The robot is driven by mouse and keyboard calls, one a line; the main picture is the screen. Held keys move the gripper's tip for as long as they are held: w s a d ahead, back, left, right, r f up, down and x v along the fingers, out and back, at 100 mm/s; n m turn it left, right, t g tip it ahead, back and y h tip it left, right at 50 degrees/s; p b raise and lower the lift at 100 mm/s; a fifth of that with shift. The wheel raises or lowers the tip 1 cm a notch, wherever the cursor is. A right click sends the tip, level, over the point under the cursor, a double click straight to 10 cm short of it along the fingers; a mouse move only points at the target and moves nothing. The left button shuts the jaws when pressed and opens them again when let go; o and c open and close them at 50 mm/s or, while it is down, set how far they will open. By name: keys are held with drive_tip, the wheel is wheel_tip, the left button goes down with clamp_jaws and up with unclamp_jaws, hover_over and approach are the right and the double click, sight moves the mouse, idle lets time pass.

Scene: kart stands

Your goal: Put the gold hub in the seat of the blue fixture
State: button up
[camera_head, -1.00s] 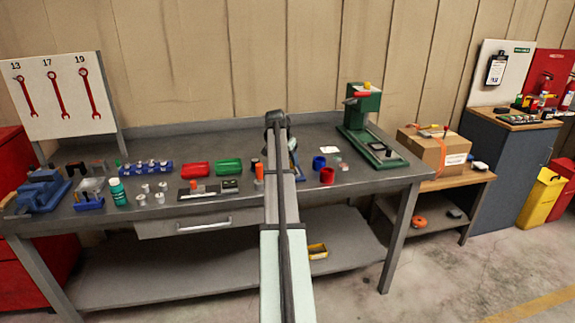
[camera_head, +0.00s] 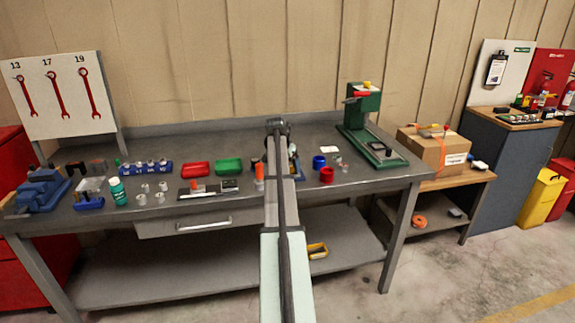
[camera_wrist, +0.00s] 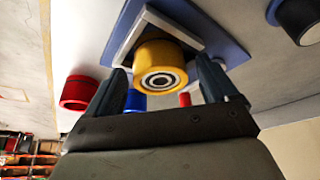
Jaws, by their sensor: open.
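The gold hub (camera_wrist: 160,64), with a dark-ringed bore facing the camera, shows in the wrist view at the blue fixture (camera_wrist: 228,48). Pale angled walls of the fixture stand around its far side. I cannot tell whether the hub is fully down in the seat. My gripper (camera_wrist: 165,86) is open, with one dark finger on each side of the hub and visible gaps between. In the head view my arm hides the hub and most of the fixture; only a blue sliver (camera_head: 294,167) shows beside the arm.
Red (camera_head: 327,175) and blue (camera_head: 319,162) cups stand right of my arm. A green press (camera_head: 362,125) is farther right. Red (camera_head: 195,169) and green (camera_head: 229,166) trays and several small parts lie to the left. An orange cylinder (camera_head: 259,172) stands close by my arm.

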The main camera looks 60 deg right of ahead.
drive_tip(key=shift+r, duration=0.1)
drive_tip(key=v, duration=1.2)
